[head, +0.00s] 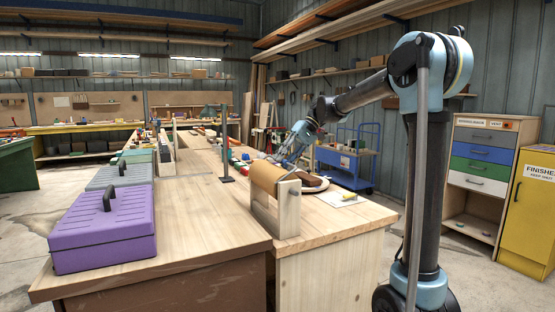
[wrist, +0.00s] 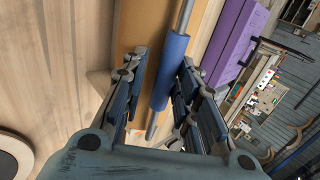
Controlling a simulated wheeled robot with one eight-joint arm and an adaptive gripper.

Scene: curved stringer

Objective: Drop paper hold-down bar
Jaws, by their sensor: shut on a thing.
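The paper hold-down bar (wrist: 170,62) is a thin grey metal rod with a blue sleeve, seen in the wrist view. My gripper (wrist: 164,66) is shut on the bar at the blue sleeve, with its dark fingers on both sides. A tan paper surface (wrist: 130,38) lies behind the bar. In the head view, my gripper (head: 283,158) is just behind the brown paper roll (head: 268,174). The roll sits in a pale wooden stand (head: 284,222) near the bench's front edge. The bar's grip point is hidden there by the roll.
A purple toolbox (head: 103,228) and a grey case (head: 120,175) stand along the left bench. A dark post (head: 225,145) rises left of the roll.

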